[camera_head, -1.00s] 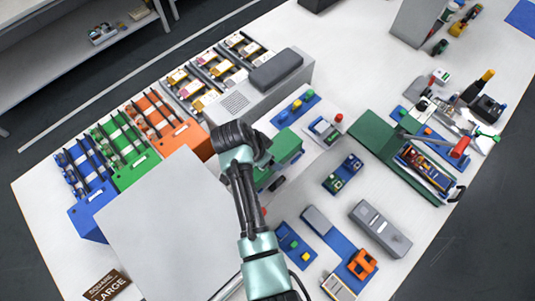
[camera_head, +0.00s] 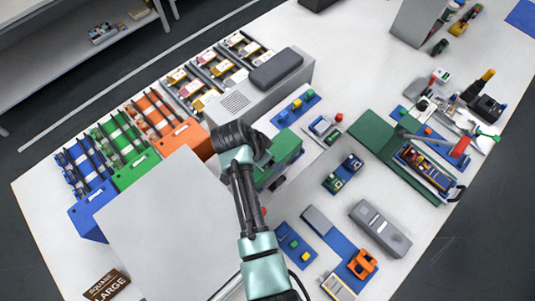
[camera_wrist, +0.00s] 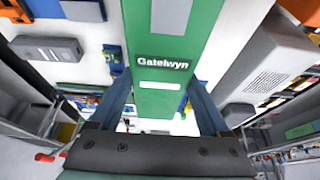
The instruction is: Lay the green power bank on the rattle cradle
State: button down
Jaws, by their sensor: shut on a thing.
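The green power bank (camera_wrist: 172,48), marked "Gatelwyn" with a grey panel and a white label, fills the middle of the wrist view. My gripper (camera_wrist: 160,80) is shut on it, one finger on each side. In the head view a green block (camera_head: 288,153) shows beside the dark wrist of my arm; the fingers are hidden there. An orange cradle-like piece (camera_head: 362,264) sits on a blue plate at the lower right. I cannot tell for sure that it is the rattle cradle.
A grey station (camera_head: 238,102) and orange, green and blue racks (camera_head: 83,165) stand to the left. A grey box (camera_head: 380,228) and a blue plate with switches (camera_head: 343,174) lie to the right. A larger green station (camera_head: 376,135) stands farther right. Bare white table lies between them.

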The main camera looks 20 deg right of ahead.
jog(key=shift+f+b, duration=0.9)
jog(key=shift+f, duration=0.25)
jog(key=shift+c, duration=0.3)
grip_release()
jog(key=shift+r, duration=0.1)
jog(key=shift+o, duration=0.3)
jog(key=b+v, duration=0.2)
jog(key=v, duration=1.1)
